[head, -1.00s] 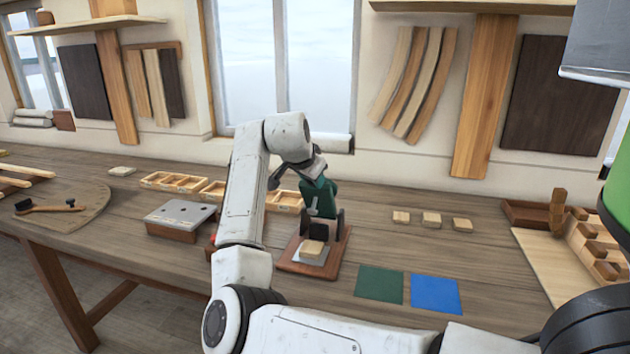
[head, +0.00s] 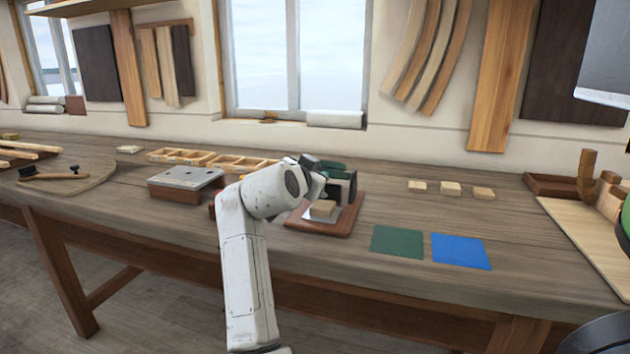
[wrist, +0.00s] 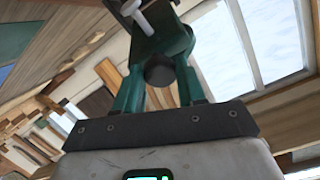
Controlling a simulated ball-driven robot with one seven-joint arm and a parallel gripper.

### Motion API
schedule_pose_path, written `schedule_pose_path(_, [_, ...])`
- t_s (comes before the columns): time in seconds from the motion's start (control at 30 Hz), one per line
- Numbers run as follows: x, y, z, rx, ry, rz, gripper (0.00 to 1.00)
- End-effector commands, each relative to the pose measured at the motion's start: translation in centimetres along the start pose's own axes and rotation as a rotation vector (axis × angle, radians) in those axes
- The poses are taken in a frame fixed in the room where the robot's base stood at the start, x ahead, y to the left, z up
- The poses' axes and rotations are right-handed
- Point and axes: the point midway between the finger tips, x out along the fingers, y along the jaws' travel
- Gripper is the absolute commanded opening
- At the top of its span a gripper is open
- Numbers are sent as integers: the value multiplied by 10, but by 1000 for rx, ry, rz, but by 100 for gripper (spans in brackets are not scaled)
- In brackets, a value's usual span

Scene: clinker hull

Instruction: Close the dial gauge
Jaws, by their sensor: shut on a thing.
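The dial gauge has a reddish-brown base (head: 338,222) in the middle of the bench in the head view. Its green arm (head: 333,166) is low and roughly level between dark side supports, partly hidden by my wrist. A small pale wooden block (head: 322,209) sits on the metal plate of the base, below the arm. My gripper (wrist: 160,72) is shut on the dial gauge's arm, at a dark round part between the fingers in the wrist view. The green gauge body (wrist: 170,35) and a pale rod show beyond it. Whether the arm touches the block is hidden.
A metal-topped block (head: 186,180) and a shallow divided wooden tray (head: 215,160) stand left of the gauge. A green square (head: 398,242) and a blue square (head: 461,251) lie to its right, with small wooden blocks (head: 450,188) behind. Bench between is clear.

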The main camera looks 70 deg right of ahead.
Motion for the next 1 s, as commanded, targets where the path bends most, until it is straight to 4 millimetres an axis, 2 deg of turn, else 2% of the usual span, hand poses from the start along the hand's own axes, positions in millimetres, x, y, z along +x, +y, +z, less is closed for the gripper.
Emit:
schedule_pose_path(0.03, [0, 4, 15, -2, 21, -15, 0])
schedule_pose_path(0.5, [-1, 21, 58, -3, 216, -97, 0])
schedule_pose_path(1.0, [2, 31, 81, -2, 348, -150, 0])
